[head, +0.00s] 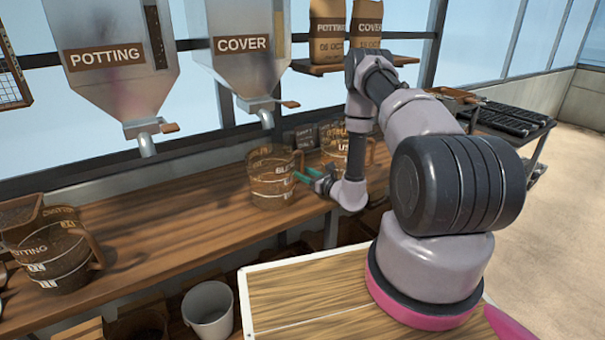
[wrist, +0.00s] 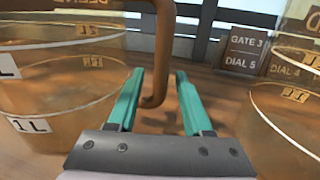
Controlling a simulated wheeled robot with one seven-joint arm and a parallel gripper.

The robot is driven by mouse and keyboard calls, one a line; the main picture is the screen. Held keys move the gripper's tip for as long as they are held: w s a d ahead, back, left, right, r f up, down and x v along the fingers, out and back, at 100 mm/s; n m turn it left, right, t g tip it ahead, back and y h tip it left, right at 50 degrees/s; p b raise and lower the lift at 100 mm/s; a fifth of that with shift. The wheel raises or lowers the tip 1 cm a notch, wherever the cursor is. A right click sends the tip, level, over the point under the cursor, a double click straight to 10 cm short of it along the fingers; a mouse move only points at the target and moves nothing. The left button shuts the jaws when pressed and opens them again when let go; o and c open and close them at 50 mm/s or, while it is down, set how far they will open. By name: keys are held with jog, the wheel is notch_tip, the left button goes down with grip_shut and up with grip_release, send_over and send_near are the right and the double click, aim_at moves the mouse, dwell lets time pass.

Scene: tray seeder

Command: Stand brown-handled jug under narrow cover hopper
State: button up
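The cover hopper (head: 243,72), a metal funnel labelled COVER, hangs over the bench with its narrow spout (head: 266,119) pointing down. A clear amber jug (head: 270,185) with a brown handle (head: 300,162) stands upright on the bench, below the spout in the head view; I cannot tell whether it is directly under it. It also shows at the left of the wrist view (wrist: 60,100). My gripper (head: 315,179) is at its handle side. In the wrist view the teal fingers (wrist: 158,95) are open, with the handle (wrist: 163,50) between them and gaps on both sides.
A second jug (head: 345,150) stands close to the right of my gripper. The potting hopper (head: 120,75) hangs left, and another jug (head: 62,262) stands at the bench's left. A GATE 3 DIAL 5 sign (wrist: 245,50) stands behind. The bench between the left jugs is clear (head: 170,210).

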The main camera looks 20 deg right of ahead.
jog(key=v, duration=1.2)
jog(key=shift+r, duration=0.1)
jog(key=a+r+n+g+y, duration=0.3)
jog(key=a+r+n, duration=0.1)
jog(key=r, duration=0.4)
jog(key=a+r+n+g+y, duration=0.3)
jog(key=a+r+n+y, duration=0.1)
jog(key=r, duration=0.4)
jog(key=s+a+r+n+g, duration=0.6)
jog(key=s+r+n+g, duration=0.25)
jog(key=r, duration=0.35)
jog(key=s+d+r+n+t+h, duration=0.3)
jog(key=s+r+n+h, duration=0.1)
jog(key=s+r+h, duration=0.3)
jog(key=s+d+r+n+t+h, duration=0.3)
jog(key=s+d+r+n+h, duration=0.1)
jog(key=s+r, duration=0.6)
jog(key=n+h, duration=0.1)
jog(key=h, duration=0.1)
jog(key=shift+s+d+r+h, duration=0.2)
jog(key=shift+s+r+h, duration=0.1)
jog(key=shift+s+h, duration=0.1)
